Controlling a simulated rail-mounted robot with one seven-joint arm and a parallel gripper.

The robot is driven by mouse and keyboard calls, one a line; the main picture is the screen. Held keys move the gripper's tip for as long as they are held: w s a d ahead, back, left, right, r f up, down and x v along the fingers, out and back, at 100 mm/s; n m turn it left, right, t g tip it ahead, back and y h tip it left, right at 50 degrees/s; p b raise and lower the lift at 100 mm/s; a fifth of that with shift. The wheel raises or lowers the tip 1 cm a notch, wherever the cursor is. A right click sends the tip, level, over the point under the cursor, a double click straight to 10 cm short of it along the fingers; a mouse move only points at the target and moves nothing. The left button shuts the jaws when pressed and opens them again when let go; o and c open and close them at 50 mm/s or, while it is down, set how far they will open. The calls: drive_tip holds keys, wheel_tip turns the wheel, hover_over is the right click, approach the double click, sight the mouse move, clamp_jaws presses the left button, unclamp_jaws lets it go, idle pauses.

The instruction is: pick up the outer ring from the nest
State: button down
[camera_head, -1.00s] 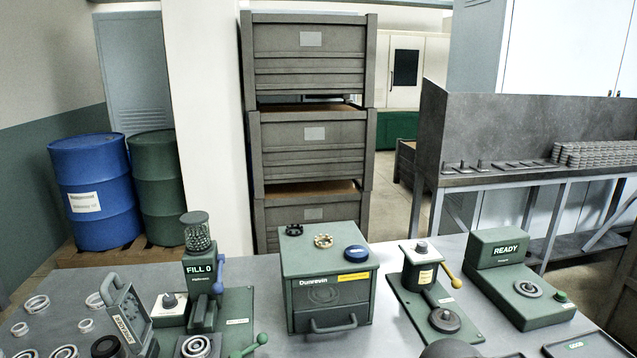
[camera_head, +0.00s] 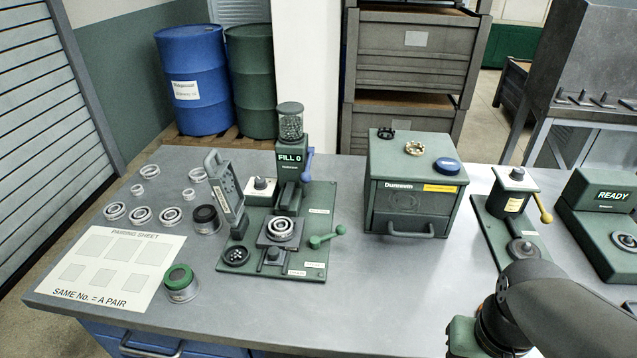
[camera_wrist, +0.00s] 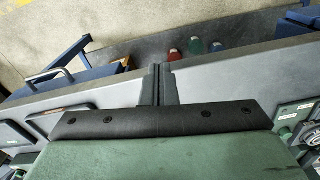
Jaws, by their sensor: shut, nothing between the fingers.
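The nest (camera_head: 262,240) is a dark square block on the green fixture plate in the middle of the table in the head view. A bright steel ring (camera_head: 281,228) lies on it, with what looks like a smaller ring inside; I cannot tell the two apart clearly. My gripper (camera_wrist: 160,70) shows in the wrist view, its two dark fingers together with nothing between them. It is over the table's edge, apart from the nest. In the head view my arm is at the lower right and my fingertips are not visible. The wrist view does not show the nest.
Beside the nest stand a fill tower (camera_head: 290,160), a tilted green panel (camera_head: 226,195) and a green-knobbed lever (camera_head: 327,238). Loose rings (camera_head: 142,215) and a pairing sheet (camera_head: 118,262) lie left. A green box (camera_head: 412,190) stands right. The front middle of the table is clear.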

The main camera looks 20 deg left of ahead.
drive_tip(key=shift+c, duration=2)
unclamp_jaws()
